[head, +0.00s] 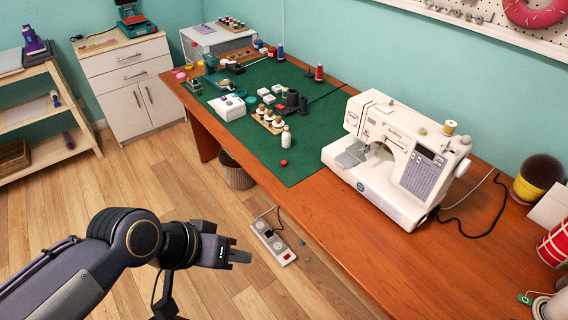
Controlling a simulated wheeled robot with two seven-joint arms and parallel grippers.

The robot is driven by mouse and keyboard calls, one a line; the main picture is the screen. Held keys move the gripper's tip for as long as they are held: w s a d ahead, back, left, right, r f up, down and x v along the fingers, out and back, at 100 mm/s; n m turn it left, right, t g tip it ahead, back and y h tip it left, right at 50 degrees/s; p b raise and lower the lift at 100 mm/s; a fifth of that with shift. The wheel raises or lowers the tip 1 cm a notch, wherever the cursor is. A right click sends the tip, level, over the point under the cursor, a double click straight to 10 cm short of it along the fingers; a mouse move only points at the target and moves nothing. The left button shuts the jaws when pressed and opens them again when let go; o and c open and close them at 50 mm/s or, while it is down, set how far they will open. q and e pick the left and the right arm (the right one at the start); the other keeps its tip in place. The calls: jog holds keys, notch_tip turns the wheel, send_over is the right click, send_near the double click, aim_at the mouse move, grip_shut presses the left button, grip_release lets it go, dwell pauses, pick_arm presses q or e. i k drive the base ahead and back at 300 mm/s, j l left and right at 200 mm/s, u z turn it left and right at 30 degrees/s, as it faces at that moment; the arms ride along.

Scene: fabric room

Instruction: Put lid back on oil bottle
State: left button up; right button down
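A small white bottle (285,135), which looks like the oil bottle, stands upright on the green mat (258,153) near its front edge. A small red piece (284,162), apparently its lid, lies on the mat in front of the bottle and apart from it. My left gripper (243,256) shows above the floor, in front of the table and well away from bottle and lid. I see its fingers from the side, so whether they are open is unclear. My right gripper is not in view.
A white sewing machine (395,150) stands on the wooden table (365,248), right of the mat. A rack of small bottles (268,121) and a white box (227,107) are beside the bottle. The table's front is clear.

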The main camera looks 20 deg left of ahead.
aim_at(286, 136)
jog(key=j+z, duration=0.15)
jog(key=z, duration=0.3)
jog(key=i+j+z, duration=0.1)
jog(key=z, duration=0.35)
jog(key=j+z, duration=0.2)
jog(key=j, duration=0.5)
jog(key=j+z, duration=0.2)
jog(key=j, duration=0.45)
jog(key=k+j+z, duration=0.2)
jog(key=j, duration=0.45)
